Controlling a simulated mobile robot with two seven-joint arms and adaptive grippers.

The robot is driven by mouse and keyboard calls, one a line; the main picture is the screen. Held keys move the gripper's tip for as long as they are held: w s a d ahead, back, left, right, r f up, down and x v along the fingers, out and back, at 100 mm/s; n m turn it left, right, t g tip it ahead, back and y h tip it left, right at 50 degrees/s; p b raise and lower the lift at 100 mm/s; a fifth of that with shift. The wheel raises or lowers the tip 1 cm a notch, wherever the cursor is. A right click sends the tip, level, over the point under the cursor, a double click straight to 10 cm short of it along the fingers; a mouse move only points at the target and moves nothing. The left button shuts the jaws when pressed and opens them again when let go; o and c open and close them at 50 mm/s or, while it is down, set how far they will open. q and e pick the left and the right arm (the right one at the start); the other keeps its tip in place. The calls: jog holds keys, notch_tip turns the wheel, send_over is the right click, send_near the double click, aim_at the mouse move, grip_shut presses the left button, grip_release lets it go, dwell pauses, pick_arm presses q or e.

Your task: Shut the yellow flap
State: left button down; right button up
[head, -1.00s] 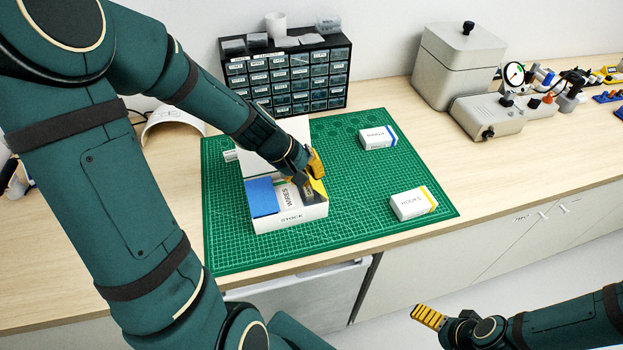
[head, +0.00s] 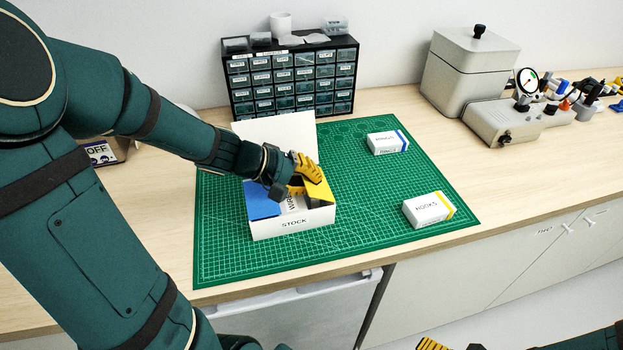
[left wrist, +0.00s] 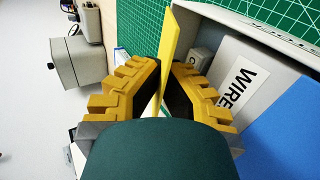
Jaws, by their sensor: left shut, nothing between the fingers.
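The white STOCK box (head: 292,226) stands on the green mat, its white lid (head: 290,133) upright at the back. The blue flap (head: 261,203) lies over the box's left side. The yellow flap (head: 319,187) at the right is raised and tilted; the left wrist view shows it nearly edge-on (left wrist: 169,45). My left gripper (head: 308,180) is shut with nothing held, close beside the yellow flap; contact is unclear. A white WIRES packet (left wrist: 228,82) is inside the box. My right gripper (head: 432,343) is at the bottom edge, mostly cut off.
White boxes with a blue stripe (head: 386,143) and a yellow stripe (head: 427,211) lie on the mat (head: 360,235) to the right. A drawer cabinet (head: 292,80) stands behind. Grey equipment (head: 465,75) is at the back right. The mat between is free.

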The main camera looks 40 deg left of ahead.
pick_arm(q)
jog(key=shift+a+f, duration=0.1)
dwell(0.4)
jog(key=c, duration=1.2)
grip_release()
